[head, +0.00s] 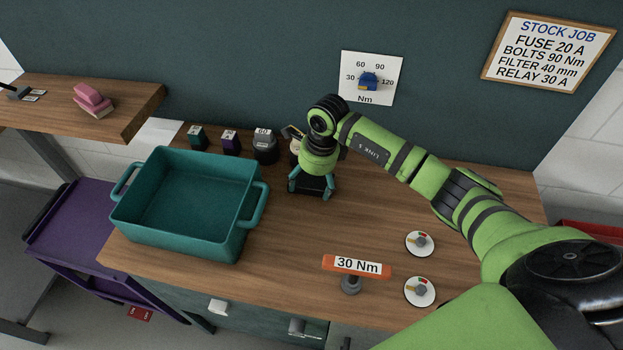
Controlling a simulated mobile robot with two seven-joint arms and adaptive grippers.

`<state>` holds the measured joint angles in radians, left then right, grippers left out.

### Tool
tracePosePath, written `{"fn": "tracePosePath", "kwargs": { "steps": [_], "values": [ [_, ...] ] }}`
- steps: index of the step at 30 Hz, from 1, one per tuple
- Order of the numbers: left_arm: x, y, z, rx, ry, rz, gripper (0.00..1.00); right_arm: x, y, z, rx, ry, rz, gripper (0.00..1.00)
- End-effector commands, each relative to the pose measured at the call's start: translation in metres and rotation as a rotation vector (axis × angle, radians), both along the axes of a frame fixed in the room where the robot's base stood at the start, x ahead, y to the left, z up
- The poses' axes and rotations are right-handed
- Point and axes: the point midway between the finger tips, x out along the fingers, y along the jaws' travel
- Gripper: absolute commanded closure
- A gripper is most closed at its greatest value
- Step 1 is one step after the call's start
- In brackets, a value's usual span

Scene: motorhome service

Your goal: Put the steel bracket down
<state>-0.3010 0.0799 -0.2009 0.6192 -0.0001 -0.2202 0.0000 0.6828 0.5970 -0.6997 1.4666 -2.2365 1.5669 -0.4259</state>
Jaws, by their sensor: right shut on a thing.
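My right gripper (311,190) points down over the wooden workbench, just right of the teal bin, with its teal fingers apart around a dark thing. It is shut on this thing, which fits the steel bracket, but the fingers and wrist hide most of it. I cannot tell whether it touches the bench top. No other steel bracket shows clearly. My left gripper is not in view.
The empty teal bin (183,248) stands on the workbench (270,265). An orange 30 Nm tool (356,266) and two round dials (420,243) are at front right. Bench between is clear.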

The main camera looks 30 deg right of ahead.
Motion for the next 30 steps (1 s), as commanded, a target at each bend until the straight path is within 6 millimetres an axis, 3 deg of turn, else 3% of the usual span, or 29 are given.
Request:
{"fn": "tracePosePath", "kwargs": {
  "steps": [4, 5, 6, 20, 23, 30],
  "values": [
    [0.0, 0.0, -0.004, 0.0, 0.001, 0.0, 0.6, 0.001, 0.0, -0.003, 0.0, -0.004, 0.001, 0.75],
    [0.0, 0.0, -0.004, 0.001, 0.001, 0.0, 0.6, 0.0, 0.0, -0.003, -0.001, -0.001, 0.0, 0.1],
    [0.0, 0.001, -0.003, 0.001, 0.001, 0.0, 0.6, 0.0, 0.0, -0.002, 0.0, 0.0, 0.0, 0.0],
    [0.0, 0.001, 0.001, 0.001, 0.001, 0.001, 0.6, 0.0, 0.0, 0.003, 0.001, 0.0, -0.001, 0.0],
    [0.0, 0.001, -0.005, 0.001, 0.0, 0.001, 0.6, 0.0, -0.002, 0.015, 0.001, -0.005, 0.0, 0.0],
    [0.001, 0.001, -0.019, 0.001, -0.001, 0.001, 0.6, -0.005, -0.009, 0.065, -0.001, -0.007, 0.0, 0.0]
  ]
}}
